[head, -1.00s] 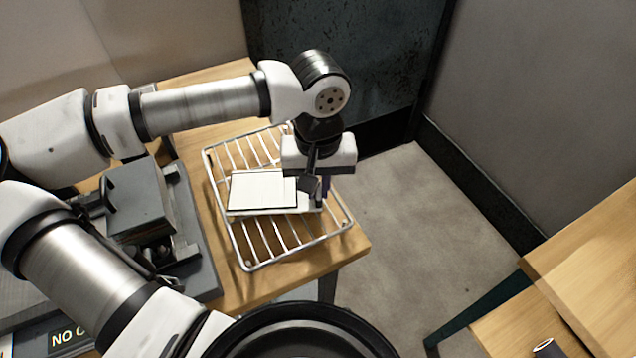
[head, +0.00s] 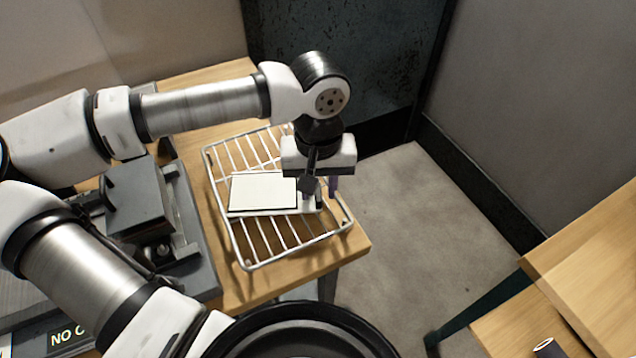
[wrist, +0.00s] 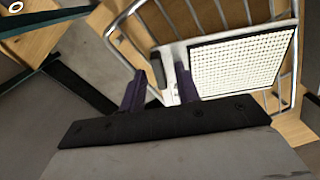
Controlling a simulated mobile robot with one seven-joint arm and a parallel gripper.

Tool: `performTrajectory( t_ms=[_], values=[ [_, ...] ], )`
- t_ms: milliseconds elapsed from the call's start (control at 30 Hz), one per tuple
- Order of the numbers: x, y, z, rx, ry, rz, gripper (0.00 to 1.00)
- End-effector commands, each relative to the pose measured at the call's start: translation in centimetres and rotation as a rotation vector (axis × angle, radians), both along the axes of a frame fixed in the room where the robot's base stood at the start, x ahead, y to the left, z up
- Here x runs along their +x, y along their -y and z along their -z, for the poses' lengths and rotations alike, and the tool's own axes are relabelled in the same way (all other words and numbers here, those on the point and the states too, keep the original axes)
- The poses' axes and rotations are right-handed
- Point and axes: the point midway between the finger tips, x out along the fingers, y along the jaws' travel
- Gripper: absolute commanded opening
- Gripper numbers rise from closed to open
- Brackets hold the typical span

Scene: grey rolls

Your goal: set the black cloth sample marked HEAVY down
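A flat sample (head: 262,193) with a white face and a dark border lies on the wire rack (head: 249,264). I see no black cloth face and cannot read the word HEAVY. In the wrist view the sample (wrist: 243,60) shows a fine grid on its face, with a pale strip along its near side. My gripper (head: 320,196) is over the rack's right side, at the strip end of the sample. Its two dark purple fingers stand apart in the wrist view (wrist: 160,72). The strip's end and a small black piece show between or just beyond them; exact contact is unclear.
The rack stands on a wooden table (head: 290,268), near its right edge. A grey device (head: 140,198) stands left of the rack. Open floor (head: 400,220) lies to the right.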

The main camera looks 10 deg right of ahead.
Motion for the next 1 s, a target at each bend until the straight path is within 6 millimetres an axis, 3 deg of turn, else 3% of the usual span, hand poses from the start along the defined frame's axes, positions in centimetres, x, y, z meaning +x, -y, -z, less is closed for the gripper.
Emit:
performTrajectory(
  t_ms=[600,1000],
  values=[
    [0.0,0.1,-11.1,-0.001,0.002,0.0,0.32],
    [0.0,0.0,-12.2,0.0,0.0,0.001,0.32]
  ],
)
